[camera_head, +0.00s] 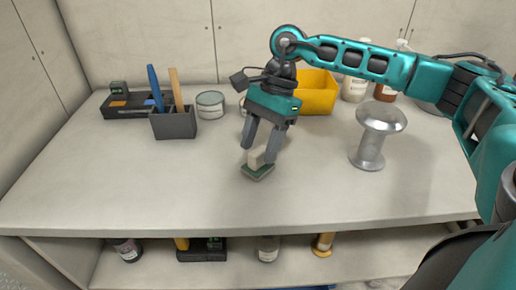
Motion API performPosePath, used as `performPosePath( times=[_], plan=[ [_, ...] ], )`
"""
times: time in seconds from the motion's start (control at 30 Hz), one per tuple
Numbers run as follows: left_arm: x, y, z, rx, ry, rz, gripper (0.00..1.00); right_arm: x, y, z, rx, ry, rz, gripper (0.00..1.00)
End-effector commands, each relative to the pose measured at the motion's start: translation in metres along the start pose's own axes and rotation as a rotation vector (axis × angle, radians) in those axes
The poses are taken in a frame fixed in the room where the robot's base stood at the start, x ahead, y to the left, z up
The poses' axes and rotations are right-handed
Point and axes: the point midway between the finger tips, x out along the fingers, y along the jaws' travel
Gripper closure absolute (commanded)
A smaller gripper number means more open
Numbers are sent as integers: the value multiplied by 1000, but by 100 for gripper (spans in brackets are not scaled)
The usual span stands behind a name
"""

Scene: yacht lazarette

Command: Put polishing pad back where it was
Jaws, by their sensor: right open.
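The polishing pad (257,170), a small block with a dark green base and a pale upper part, sits on the worktop near its front middle. My right gripper (259,157) points down over it with its fingers apart, one on each side of the pale part. The jaws are open, and I cannot tell whether either finger touches the pad. My left gripper is not in view.
A yellow bin (318,93) is behind my gripper. A metal bollard (371,140) stands to the right. The front left worktop is clear.

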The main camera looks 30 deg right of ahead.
Motion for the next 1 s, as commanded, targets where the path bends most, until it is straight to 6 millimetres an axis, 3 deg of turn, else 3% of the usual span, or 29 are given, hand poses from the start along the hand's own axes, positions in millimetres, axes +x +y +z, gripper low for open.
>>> performPosePath(
  times=[0.2, 0.43, 0.63, 1.0],
  plan=[
    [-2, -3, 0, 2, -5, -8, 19, -52, -1, 0, 1, -1, -6, 45],
    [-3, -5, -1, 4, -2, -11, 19, -90, 0, 0, 0, -1, -3, 45],
    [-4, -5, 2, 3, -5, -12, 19, -101, 0, 0, -1, -2, -1, 45],
    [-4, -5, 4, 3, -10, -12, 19, -101, 0, 0, -1, -1, -1, 45]
  ],
)
